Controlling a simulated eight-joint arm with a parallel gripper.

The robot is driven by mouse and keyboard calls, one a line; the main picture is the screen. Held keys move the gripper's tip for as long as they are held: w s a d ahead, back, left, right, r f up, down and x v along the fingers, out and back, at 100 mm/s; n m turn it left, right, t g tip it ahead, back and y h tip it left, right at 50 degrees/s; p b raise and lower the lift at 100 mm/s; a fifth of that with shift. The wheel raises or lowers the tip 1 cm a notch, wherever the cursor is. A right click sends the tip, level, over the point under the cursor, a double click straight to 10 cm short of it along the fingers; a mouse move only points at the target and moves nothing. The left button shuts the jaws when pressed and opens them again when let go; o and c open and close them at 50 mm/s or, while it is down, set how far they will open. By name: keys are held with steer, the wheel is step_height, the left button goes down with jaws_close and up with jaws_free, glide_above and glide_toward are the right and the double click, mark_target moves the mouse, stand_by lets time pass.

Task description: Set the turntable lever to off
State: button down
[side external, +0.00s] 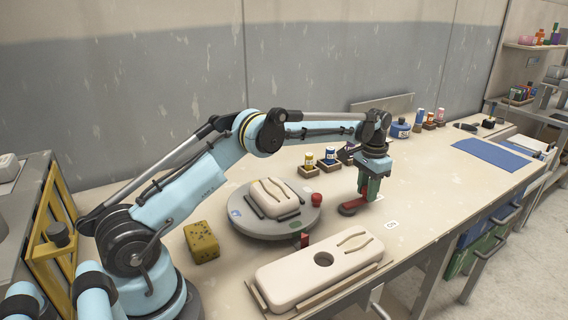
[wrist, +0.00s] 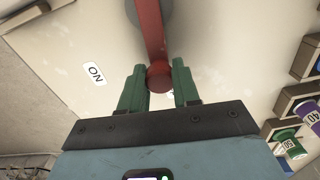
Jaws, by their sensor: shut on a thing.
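The red turntable lever (side external: 351,208) stands on the bench to the right of the round grey turntable (side external: 252,228). In the wrist view the lever (wrist: 152,35) runs up from its round end to a grey pivot at the top edge. My gripper (side external: 368,190) is low over the bench at the lever. In the wrist view its green fingers (wrist: 159,78) are on either side of the lever's round end and shut on it. A white ON label (wrist: 94,73) lies to the left of the lever in the wrist view.
A pale clay piece (side external: 268,197) sits on the turntable, with a red knob (side external: 316,199) at its rim. A pale mould block (side external: 318,270) lies in front. Small jars (side external: 331,157) stand behind my gripper. A small white label (side external: 391,225), unreadable, lies right of the lever.

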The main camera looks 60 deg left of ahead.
mark_target(366, 186)
steer(key=shift+a+n, duration=0.25)
steer(key=shift+n, duration=0.15)
steer(key=c, duration=0.8)
jaws_free()
steer(key=shift+r, duration=3.8)
